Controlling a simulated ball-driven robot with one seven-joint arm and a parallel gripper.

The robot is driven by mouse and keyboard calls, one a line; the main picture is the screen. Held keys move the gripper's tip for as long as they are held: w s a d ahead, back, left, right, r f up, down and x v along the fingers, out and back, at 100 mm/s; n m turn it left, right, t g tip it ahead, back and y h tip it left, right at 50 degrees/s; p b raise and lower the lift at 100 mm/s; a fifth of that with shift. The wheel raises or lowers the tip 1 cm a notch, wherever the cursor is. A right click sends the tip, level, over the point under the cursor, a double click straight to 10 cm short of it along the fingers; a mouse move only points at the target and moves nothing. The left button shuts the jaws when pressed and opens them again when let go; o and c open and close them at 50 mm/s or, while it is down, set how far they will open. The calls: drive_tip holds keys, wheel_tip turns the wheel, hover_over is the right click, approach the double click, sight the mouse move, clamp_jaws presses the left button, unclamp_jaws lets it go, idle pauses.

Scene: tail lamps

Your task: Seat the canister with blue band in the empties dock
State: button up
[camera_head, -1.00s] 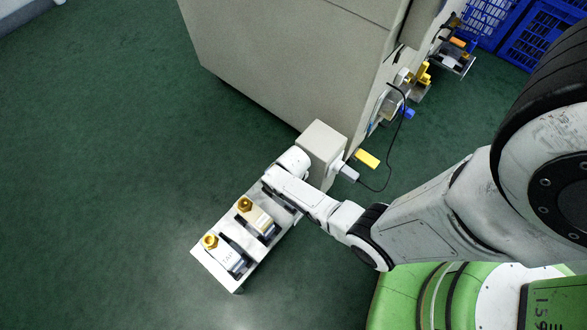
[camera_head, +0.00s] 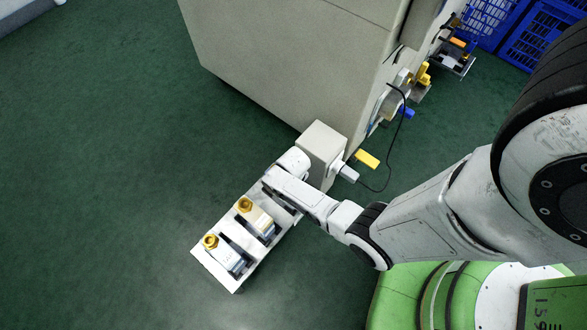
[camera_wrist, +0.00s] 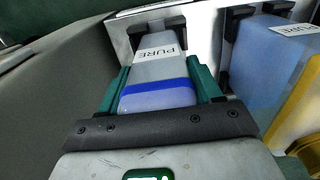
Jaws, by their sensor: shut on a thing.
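The canister with blue band (camera_wrist: 157,92) is between the teal fingers of my gripper (camera_wrist: 157,88) in the wrist view. It is grey with a "PURE" label at its far end, and that end lies between black brackets on a white surface of the dock. My gripper is shut on it. In the head view my arm covers the canister and the far end of the white dock (camera_head: 236,287). Whether the canister is fully down in its place cannot be told.
Two canisters with brass caps, one (camera_head: 255,218) nearer my gripper and one (camera_head: 222,253) at the dock's near end, lie in the dock. A beige box (camera_head: 322,150) and a large cabinet (camera_head: 300,60) stand close behind. The green floor to the left is clear.

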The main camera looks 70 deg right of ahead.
drive_tip(key=shift+f, duration=0.35)
drive_tip(key=o, duration=1.3)
drive_tip(key=shift+r, duration=0.1)
drive_tip(key=shift+c, duration=0.2)
drive_tip(key=shift+r, duration=0.1)
wheel_tip(320, 180, up, 11)
drive_tip(key=p, duration=0.5)
drive_tip(key=shift+f, duration=0.2)
